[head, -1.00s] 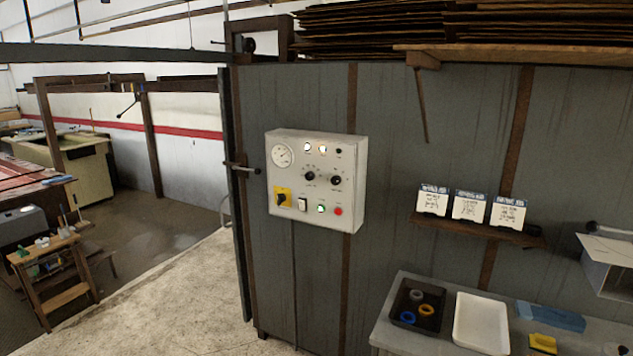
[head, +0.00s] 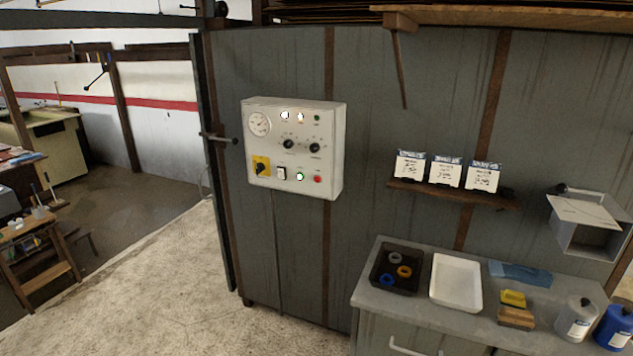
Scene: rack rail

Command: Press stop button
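A white control box (head: 325,148) is mounted on the grey panelled wall, left of the middle in the head view. A red round button (head: 317,179) sits at its lower right. A lit green-white button (head: 300,177) is just left of it, then a white rocker switch (head: 281,174) and a black rotary switch on a yellow plate (head: 260,166). Above are two black knobs, a round gauge (head: 259,124) and small lamps, two of them lit. The button labels are too small to read. Neither gripper is in view.
A grey cabinet (head: 392,318) stands at the lower right with a black tray (head: 374,281), a white tray (head: 456,303) and bottles on top. A narrow shelf (head: 452,195) holds three cards. The floor (head: 180,290) before the wall at left is clear.

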